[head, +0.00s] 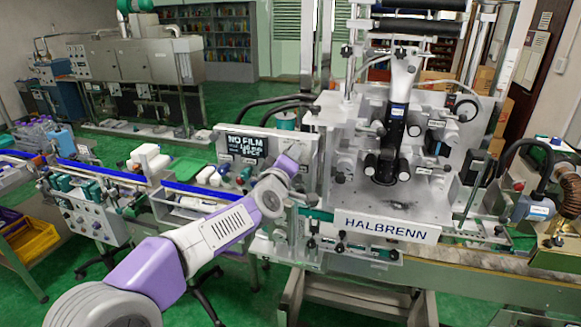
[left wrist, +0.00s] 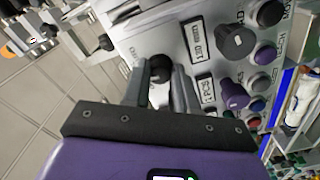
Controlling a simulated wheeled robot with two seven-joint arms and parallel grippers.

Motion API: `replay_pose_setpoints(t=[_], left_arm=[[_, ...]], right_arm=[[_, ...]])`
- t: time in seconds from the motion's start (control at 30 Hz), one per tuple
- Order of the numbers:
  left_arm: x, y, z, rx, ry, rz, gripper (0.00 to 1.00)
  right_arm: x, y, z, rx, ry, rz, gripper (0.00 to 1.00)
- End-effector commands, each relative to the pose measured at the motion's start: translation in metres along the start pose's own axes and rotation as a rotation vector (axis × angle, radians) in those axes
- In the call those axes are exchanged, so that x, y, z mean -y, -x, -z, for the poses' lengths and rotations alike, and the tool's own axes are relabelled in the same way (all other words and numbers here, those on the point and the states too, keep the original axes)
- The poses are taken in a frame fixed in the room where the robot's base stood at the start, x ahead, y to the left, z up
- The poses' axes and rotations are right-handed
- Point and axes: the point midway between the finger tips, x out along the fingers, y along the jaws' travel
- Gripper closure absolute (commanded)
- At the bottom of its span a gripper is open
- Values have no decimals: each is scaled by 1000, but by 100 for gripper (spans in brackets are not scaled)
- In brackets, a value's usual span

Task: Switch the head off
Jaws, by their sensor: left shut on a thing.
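The sleeve applicator marked HALBRENN (head: 391,229) stands right of centre with its head (head: 392,130) above the conveyor. Its display (head: 245,147) reads NO FILM, with smaller lines I cannot read. My left gripper (head: 293,160) reaches the panel beside this display. In the left wrist view my left gripper (left wrist: 160,78) is shut on a dark knob (left wrist: 160,66) on the pale control panel (left wrist: 205,45). The fingers hide much of the knob, and I cannot read its label or setting. My right gripper is not in view.
Close to the right of my fingers are a black knob (left wrist: 236,41), a purple knob (left wrist: 233,95) and several push buttons. Labels read 130 mm and PCS; another is cut to AD. A blue-edged conveyor (head: 100,172) runs left of the machine. Green floor lies open behind.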

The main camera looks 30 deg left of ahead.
Motion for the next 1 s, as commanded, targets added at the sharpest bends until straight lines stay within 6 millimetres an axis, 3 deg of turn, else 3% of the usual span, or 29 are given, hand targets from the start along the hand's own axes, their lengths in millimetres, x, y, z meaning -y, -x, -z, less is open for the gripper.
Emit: replay_pose_setpoints(t=[0.6,1.0], left_arm=[[0,0,-1,1,575,-1,100],[-1,0,0,0,828,-1,100]], right_arm=[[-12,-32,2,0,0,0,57],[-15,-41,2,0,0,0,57]])
